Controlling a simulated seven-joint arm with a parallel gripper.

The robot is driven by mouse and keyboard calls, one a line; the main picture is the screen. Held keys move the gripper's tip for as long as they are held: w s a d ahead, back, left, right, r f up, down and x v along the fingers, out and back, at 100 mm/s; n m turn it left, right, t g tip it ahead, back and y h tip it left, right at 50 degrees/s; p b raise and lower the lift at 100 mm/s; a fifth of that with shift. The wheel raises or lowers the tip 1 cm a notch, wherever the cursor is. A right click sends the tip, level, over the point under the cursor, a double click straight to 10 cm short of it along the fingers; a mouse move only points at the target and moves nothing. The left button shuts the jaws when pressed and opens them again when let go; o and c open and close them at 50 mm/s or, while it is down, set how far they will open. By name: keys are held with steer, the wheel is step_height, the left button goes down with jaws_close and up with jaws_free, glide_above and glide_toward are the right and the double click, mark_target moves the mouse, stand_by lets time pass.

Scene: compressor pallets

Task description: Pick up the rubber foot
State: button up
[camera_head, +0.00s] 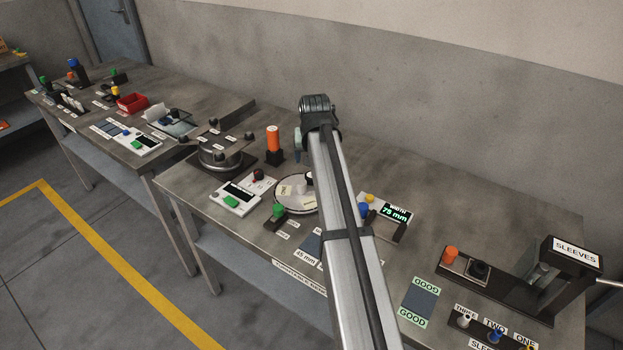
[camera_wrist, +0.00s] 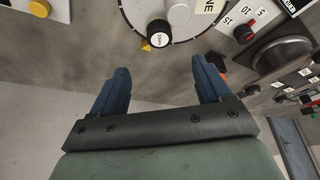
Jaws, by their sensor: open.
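I cannot single out the rubber foot with certainty. A small black cylinder with a white labelled top (camera_wrist: 158,33) stands at the edge of a round pale plate (camera_wrist: 190,14) in the wrist view, ahead of my gripper (camera_wrist: 165,82). My gripper's two blue fingers are spread apart with nothing between them. The round plate also shows in the head view (camera_head: 287,206), below my arm's end. Several black knob-like pieces (camera_head: 219,157) sit around a dark metal compressor-like unit (camera_head: 212,165) to the left. My fingertips are hidden in the head view.
An orange cylinder (camera_head: 273,138) stands on a black block left of my arm. A display reading 75 mm (camera_head: 394,213) is right of it. A "SLEEVES" dispenser (camera_head: 575,250) stands at the far right. A red bin (camera_head: 132,103) is on the far bench. The back of the near bench is mostly clear.

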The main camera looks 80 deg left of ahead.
steer(key=x, duration=0.6)
steer(key=shift+d+x, duration=0.2)
steer(key=shift+x, duration=2.45)
steer(key=shift+c, duration=0.3)
steer(key=c, duration=1.1)
